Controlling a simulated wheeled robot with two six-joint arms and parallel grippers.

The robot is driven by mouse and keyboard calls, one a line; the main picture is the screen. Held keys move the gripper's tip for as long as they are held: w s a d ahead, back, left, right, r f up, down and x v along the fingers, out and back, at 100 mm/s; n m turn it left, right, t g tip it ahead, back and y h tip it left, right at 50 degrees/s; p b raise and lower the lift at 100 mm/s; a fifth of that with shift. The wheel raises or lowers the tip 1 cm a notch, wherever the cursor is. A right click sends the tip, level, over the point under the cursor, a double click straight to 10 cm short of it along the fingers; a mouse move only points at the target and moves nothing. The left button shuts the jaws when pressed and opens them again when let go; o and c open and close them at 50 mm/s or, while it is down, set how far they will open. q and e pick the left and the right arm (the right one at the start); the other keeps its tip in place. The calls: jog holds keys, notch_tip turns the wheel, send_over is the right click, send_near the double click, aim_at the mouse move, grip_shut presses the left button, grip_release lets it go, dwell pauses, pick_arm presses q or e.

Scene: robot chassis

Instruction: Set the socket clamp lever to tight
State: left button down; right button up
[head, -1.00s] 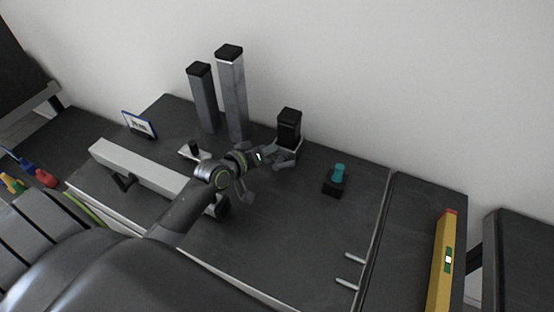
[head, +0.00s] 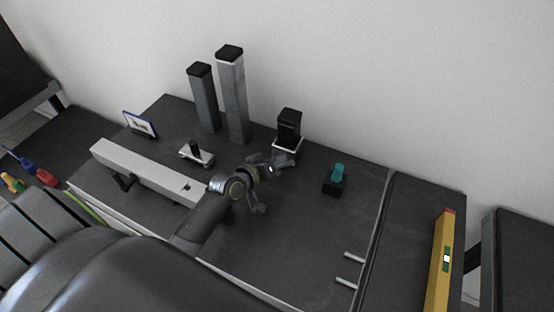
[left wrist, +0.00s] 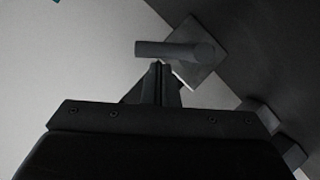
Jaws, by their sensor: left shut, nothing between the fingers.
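The wrist view shows a grey rounded lever (left wrist: 170,49) lying across the picture, its thick round end at the right on a pale square plate. The shut, empty fingertips of my left gripper (left wrist: 158,72) are just below the lever's left part; I cannot tell whether they touch it. In the head view my left gripper (head: 282,163) is in front of a black upright block (head: 289,127) on a pale-edged base, which appears to be the socket. The lever cannot be made out there, and my gripper covers part of that area. My right gripper is not in view.
Two tall grey posts (head: 233,95) stand behind to the left. A teal knob on a black block (head: 338,174) is to the right. A pale beam (head: 140,170) lies at the left, and a yellow level (head: 442,262) at the far right.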

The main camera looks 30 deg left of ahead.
aim_at(288, 166)
pick_arm(q)
jog(key=shift+d+m+y+p, duration=0.25)
jog(key=shift+m+y+p, duration=0.05)
jog(key=shift+p, duration=0.2)
jog(key=shift+d+m+g+y+p, duration=0.3)
jog(key=shift+d+m+y+p, duration=0.25)
jog(key=shift+p, duration=0.7)
jog(key=shift+w+d+f+m+y+p, duration=0.1)
jog(key=shift+d+f+m+y+p, duration=0.15)
jog(key=shift+m+p, duration=0.45)
jog(key=shift+d+f+m+y+p, duration=0.25)
jog(key=shift+m+y+p, duration=0.15)
jog(key=shift+p, duration=0.15)
jog(key=shift+d+f+m, duration=0.15)
jog(key=shift+f+m, duration=0.1)
jog(key=shift+d+f, duration=0.1)
jog(key=shift+f, duration=0.15)
